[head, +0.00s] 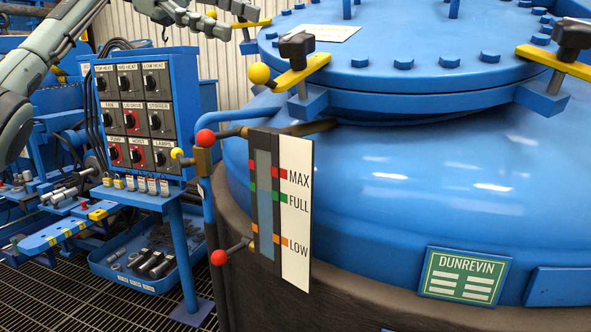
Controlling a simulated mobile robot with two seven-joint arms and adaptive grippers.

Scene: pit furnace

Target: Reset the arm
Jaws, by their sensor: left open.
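My left gripper (232,22) is at the top of the view, above and right of the panel and close to a yellow clamp bar on the tank lid. Its fingers are apart, and I see nothing held between them. I cannot tell whether it touches the clamp bar. My right gripper is not in view.
A large blue tank (420,200) with a bolted lid fills the right side. A level gauge (264,200) with red-knobbed valves stands in front. The switch panel (134,81) stands left of it. A tool tray (112,262) lies low behind the panel's post.

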